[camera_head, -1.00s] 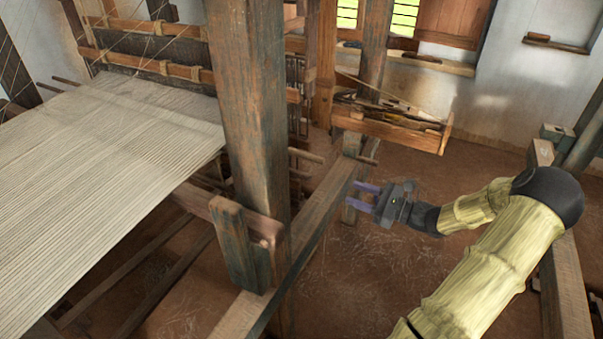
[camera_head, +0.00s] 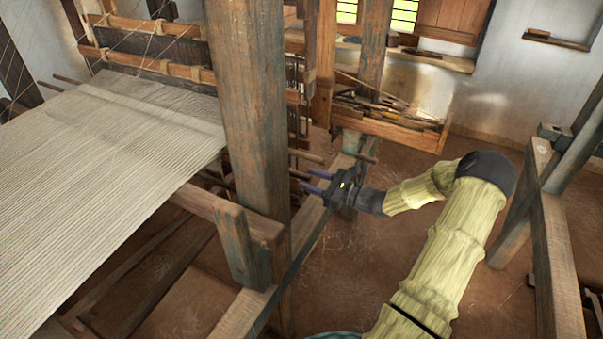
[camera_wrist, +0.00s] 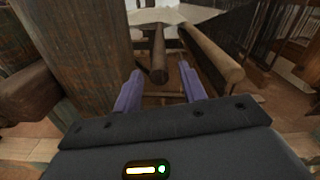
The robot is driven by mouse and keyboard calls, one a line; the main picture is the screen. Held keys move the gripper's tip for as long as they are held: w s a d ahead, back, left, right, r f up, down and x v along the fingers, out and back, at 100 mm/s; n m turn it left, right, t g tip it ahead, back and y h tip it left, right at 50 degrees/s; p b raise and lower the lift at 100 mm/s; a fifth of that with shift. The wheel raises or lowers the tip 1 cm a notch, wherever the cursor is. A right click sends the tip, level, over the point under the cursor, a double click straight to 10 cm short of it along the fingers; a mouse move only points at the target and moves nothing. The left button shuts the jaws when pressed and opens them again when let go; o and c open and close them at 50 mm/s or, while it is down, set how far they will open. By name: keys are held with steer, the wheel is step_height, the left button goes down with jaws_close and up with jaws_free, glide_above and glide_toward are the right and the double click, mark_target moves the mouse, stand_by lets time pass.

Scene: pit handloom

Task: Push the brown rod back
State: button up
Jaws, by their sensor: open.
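A brown rod (camera_wrist: 158,60) points its round end toward my gripper in the wrist view. Its end appears between the two fingertips, and I cannot tell whether anything touches it. In the head view the rod (camera_head: 299,174) pokes out to the right of the big upright post, just in front of the fingers. My gripper (camera_head: 307,181) has its purple fingers spread and pointing left toward the loom; it also shows in the wrist view (camera_wrist: 159,72). The rod's far part is hidden by the post in the head view.
A second, thicker rod (camera_wrist: 210,52) runs just right of the fingers. The thick wooden post (camera_head: 250,110) stands close on the left, above a floor-level beam (camera_head: 240,315). A wooden tool tray (camera_head: 390,130) sits behind my gripper. Open floor (camera_head: 350,265) lies right of the beam.

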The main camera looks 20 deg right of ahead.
mark_target(301, 176)
steer(key=x, duration=0.2)
steer(key=shift+w+a+r+p, duration=0.15)
steer(key=shift+w+a+p, duration=0.05)
steer(key=shift+a+p, duration=0.15)
steer(key=shift+w+a, duration=0.3)
steer(key=shift+w, duration=0.2)
jaws_close()
